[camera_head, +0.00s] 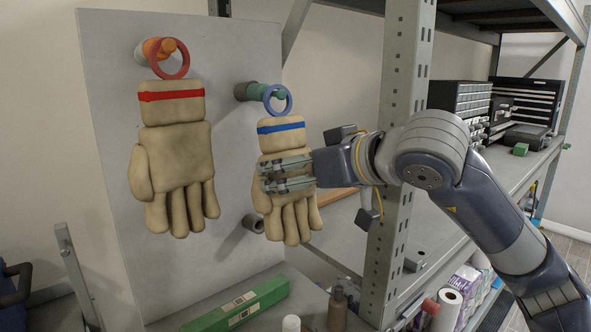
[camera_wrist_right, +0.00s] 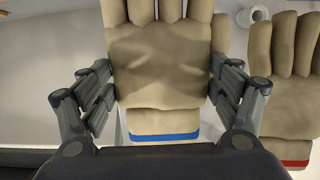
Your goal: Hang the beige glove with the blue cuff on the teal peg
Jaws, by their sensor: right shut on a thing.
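The beige glove (camera_head: 285,205) with the blue cuff stripe hangs upright, fingers down, in front of the grey panel. My right gripper (camera_head: 288,175) is shut on its palm from the right. In the right wrist view the glove (camera_wrist_right: 160,60) sits between the fingers (camera_wrist_right: 163,95), cuff toward the gripper's base. The glove's blue ring (camera_head: 278,112) is at the free end of the teal peg (camera_head: 257,92). The peg's tip seems to show inside the ring's upper part, but how far it passes through is unclear. My left gripper is not in view.
A beige glove with a red stripe (camera_head: 178,155) hangs by its red ring on the orange peg (camera_head: 158,48) to the left. A bare grey peg (camera_head: 253,223) is below. A green box (camera_head: 240,300) lies beneath. The rack's upright (camera_head: 402,120) stands close to my right arm.

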